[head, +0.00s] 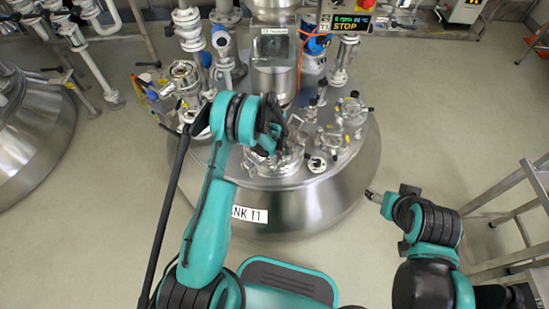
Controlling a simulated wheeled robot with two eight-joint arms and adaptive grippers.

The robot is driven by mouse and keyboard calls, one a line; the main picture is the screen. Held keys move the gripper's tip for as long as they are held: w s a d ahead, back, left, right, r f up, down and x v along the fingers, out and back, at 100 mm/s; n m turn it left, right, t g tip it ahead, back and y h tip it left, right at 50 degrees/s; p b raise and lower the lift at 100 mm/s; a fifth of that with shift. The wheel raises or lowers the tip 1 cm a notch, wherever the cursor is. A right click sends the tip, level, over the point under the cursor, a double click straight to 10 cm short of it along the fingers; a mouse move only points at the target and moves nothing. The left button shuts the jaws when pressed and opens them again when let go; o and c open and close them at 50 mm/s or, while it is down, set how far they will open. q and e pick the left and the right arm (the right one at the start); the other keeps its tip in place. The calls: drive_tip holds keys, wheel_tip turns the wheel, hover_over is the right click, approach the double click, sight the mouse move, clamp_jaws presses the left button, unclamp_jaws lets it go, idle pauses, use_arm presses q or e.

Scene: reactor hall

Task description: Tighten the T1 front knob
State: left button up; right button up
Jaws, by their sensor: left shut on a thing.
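The steel tank T1 (320,212) stands ahead with a label on its front wall and many fittings on its lid. My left gripper (279,146) reaches over the front of the lid and is shut on the T1 front knob, which is mostly hidden behind the gripper and wrist. My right gripper (374,196) is apart from the tank, over the floor at its right. It is small and seen from the side, so its opening cannot be told.
A display (349,24) reading STOP hangs behind the tank. Clamped glass and steel fittings (352,112) crowd the lid. Another steel tank (35,130) stands at the left, and metal steps (515,215) at the right. The floor between tank and steps is clear.

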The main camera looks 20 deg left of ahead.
sight(275, 159)
idle(0.3)
use_arm(q)
drive_tip(key=o, duration=1.2)
drive_tip(key=shift+c, duration=0.2)
wheel_tip(275, 159, up, 12)
